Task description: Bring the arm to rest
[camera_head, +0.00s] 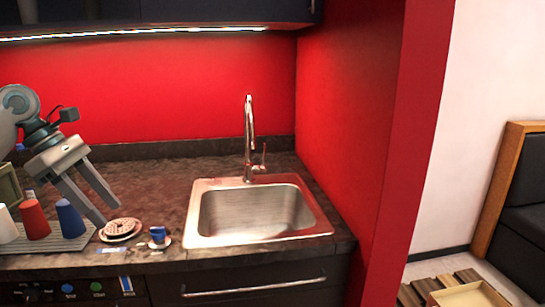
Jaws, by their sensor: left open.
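My left gripper (97,203) comes in from the left over the counter. Its two grey fingers are spread apart and point down to the right, with nothing seen between them. The fingertips are just above and behind the blue cup and the plate. My right gripper is not in this view.
A mat (50,243) on the counter (160,193) holds a red cup (35,219), a blue cup (70,218) and a white cup (6,226). A plate (121,229) and a small blue cup on a saucer (158,237) stand left of the sink (262,212) and faucet (249,140).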

